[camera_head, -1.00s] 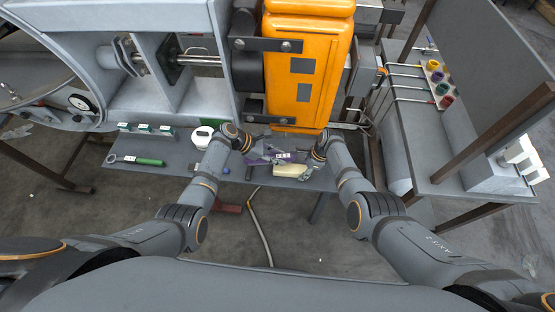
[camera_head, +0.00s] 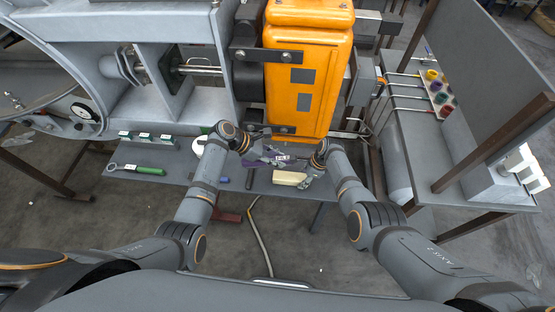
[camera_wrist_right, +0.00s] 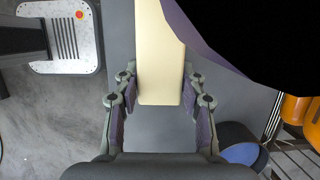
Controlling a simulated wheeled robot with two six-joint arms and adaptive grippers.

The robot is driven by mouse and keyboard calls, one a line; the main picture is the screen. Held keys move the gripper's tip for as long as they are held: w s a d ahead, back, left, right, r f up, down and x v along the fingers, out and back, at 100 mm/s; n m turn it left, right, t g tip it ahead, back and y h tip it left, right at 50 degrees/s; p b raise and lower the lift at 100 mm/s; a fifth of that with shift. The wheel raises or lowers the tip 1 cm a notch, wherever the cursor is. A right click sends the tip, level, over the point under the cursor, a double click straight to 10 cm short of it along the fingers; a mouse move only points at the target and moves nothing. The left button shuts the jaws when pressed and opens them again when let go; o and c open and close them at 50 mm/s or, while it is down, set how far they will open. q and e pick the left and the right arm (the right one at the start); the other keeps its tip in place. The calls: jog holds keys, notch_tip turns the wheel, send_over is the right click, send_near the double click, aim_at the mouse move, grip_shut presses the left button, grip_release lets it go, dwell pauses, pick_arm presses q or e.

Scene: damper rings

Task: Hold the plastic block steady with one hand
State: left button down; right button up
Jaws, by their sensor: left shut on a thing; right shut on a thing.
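The plastic block, cream-coloured and oblong, shows in the head view (camera_head: 289,178) above the grey bench, right of centre. My right gripper (camera_head: 307,179) is at its right end. In the right wrist view the block (camera_wrist_right: 160,50) lies between the two purple-padded fingers of my right gripper (camera_wrist_right: 160,88), which is shut on it. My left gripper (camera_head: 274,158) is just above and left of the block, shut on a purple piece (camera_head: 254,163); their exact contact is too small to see. In the right wrist view a purple-edged dark shape (camera_wrist_right: 200,40) covers the upper right.
The grey bench (camera_head: 180,172) carries a green-handled wrench (camera_head: 145,170), several small green-and-white items and a blue piece (camera_head: 224,180). A dark bar (camera_head: 250,178) shows below my left gripper. The orange housing (camera_head: 304,100) stands behind both grippers. A side table (camera_head: 425,150) is at right.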

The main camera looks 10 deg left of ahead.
pick_arm(q)
jog(key=shift+w+d+r, duration=0.2)
jog(key=shift+d+r, duration=0.05)
jog(key=shift+r, duration=0.2)
pick_arm(e)
jog(key=shift+s+d+f, duration=0.2)
jog(key=shift+d+f, duration=0.1)
jog(key=o, duration=1)
pick_arm(q)
jog(key=shift+r, duration=0.1)
pick_arm(e)
jog(key=o, duration=0.4)
jog(key=shift+s+f, duration=0.1)
jog(key=shift+s, duration=0.05)
jog(key=shift+c, duration=0.2)
pick_arm(q)
jog(key=shift+w, duration=0.1)
jog(key=shift+s+a+f, duration=0.1)
jog(key=shift+s+f, duration=0.1)
jog(key=shift+f, duration=0.1)
pick_arm(e)
jog(key=v, duration=1.2)
jog(key=shift+w+r, duration=0.3)
jog(key=shift+w, duration=0.05)
pick_arm(q)
jog(key=shift+a, duration=0.15)
pick_arm(e)
jog(key=shift+a, duration=0.25)
